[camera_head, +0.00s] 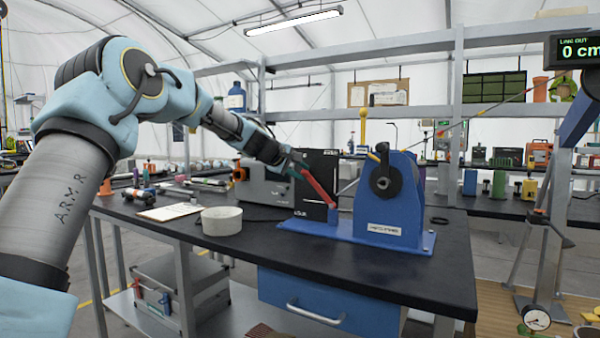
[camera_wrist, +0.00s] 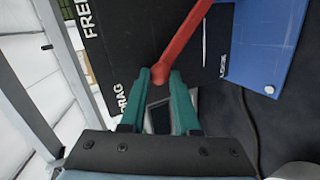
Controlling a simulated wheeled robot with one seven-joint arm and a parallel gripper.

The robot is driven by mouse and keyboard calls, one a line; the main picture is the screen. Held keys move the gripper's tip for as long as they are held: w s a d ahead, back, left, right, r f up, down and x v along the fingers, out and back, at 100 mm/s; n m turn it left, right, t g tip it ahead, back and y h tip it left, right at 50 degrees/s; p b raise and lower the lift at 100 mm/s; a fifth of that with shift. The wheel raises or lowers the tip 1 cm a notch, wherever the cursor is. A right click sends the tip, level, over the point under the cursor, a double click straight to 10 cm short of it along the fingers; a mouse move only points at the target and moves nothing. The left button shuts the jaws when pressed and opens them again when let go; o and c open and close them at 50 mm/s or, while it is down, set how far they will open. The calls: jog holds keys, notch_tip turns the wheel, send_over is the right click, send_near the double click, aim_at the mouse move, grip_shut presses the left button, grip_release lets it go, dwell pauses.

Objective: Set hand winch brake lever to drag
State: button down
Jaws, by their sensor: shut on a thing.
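The blue hand winch (camera_head: 392,205) stands on the dark bench, with a black hub on its side. Its red brake lever (camera_head: 320,187) slants up and left from a blue pivot block, in front of a black label panel (camera_head: 318,165). In the wrist view the red lever (camera_wrist: 186,48) runs down to the teal fingertips. My gripper (camera_wrist: 163,78) is shut on the lever's end. The lever end lies between the DRAG mark (camera_wrist: 121,99) at left and a partly readable mark (camera_wrist: 222,58) at right. The FREE mark (camera_wrist: 84,18) is farther up left.
A grey machine (camera_head: 262,185) stands behind my forearm on the bench. A taut line runs from the winch up right toward a display (camera_head: 577,50) reading 0 cm.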

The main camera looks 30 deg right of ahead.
jog(key=c, duration=0.6)
grip_release()
jog(key=shift+c, duration=0.2)
jog(key=shift+a, duration=0.1)
jog(key=b+v, duration=0.3)
jog(key=v, duration=0.7)
jog(key=shift+a, duration=0.25)
jog(key=shift+s+r, duration=0.15)
